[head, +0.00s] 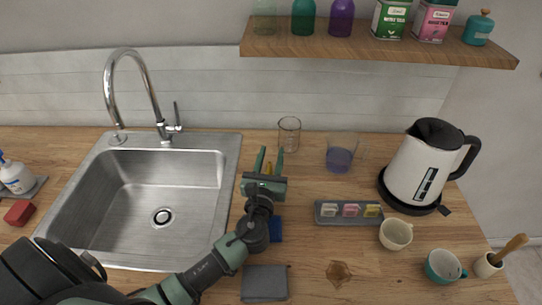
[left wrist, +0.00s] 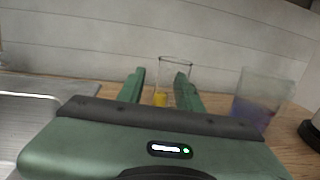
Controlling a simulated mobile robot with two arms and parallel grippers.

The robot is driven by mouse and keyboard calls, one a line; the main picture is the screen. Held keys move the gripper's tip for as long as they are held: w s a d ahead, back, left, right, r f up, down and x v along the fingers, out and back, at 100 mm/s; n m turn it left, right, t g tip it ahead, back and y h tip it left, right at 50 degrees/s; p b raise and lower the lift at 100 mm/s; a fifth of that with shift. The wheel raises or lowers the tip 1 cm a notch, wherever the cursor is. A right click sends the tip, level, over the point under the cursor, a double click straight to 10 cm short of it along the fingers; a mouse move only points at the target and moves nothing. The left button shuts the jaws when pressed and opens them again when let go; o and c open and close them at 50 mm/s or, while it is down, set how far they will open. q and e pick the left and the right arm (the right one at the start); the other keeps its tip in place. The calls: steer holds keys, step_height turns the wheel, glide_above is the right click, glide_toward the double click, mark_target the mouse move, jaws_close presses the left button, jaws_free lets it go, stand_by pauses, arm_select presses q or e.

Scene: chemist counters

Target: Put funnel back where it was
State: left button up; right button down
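My left gripper (head: 268,160) is above the counter right of the sink, pointing toward the back wall. Its two green fingers stand apart; it also shows in the left wrist view (left wrist: 160,84). A small yellow object (left wrist: 160,99) shows between and beyond the fingers, low in front of a clear glass beaker (head: 289,134). It appears apart from both fingers. It may be the funnel, but its shape is mostly hidden, and I see no clear funnel shape elsewhere. The beaker also shows in the left wrist view (left wrist: 174,66). My right gripper is not in view.
A beaker with purple liquid (head: 340,156) stands right of the clear one. A grey tray (head: 348,220) with small coloured pieces, a kettle (head: 415,172) and cups (head: 396,234) are further right. The sink (head: 140,205) is left; a shelf (head: 380,46) hangs above. A brown patch (head: 339,273) lies in front.

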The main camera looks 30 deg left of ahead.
arm_select(q)
steer(key=shift+r, duration=0.25)
steer(key=b+v, duration=0.1)
steer(key=v, duration=0.4)
steer(key=b+v, duration=0.1)
steer(key=v, duration=0.5)
steer(key=shift+s+f, duration=0.2)
steer(key=shift+f, duration=0.05)
steer(key=shift+s+d, duration=0.15)
steer(key=shift+s, duration=0.15)
